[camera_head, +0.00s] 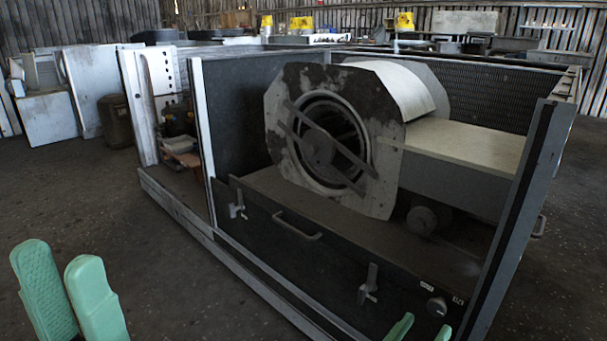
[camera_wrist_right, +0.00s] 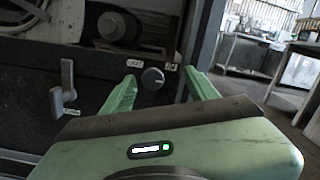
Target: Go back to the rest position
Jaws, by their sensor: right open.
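My left gripper (camera_head: 57,254) shows at the lower left of the head view as two green fingers with a gap between them, empty over the dark floor. My right gripper (camera_head: 425,327) shows only its green fingertips at the bottom edge of the head view. In the right wrist view its fingers (camera_wrist_right: 159,77) are spread apart, with a round knob (camera_wrist_right: 152,79) seen between them. I cannot tell whether they touch the knob. The knob also shows in the head view (camera_head: 437,306), on the front panel's right end. The blower housing (camera_head: 390,190) stands behind the panel.
The dark front panel (camera_head: 300,255) carries a handle (camera_head: 297,227) and two latches, one at left (camera_head: 237,206) and one (camera_head: 368,284) nearer the knob. A grey frame post (camera_head: 520,220) rises right of the knob. Open floor (camera_head: 85,195) lies to the left.

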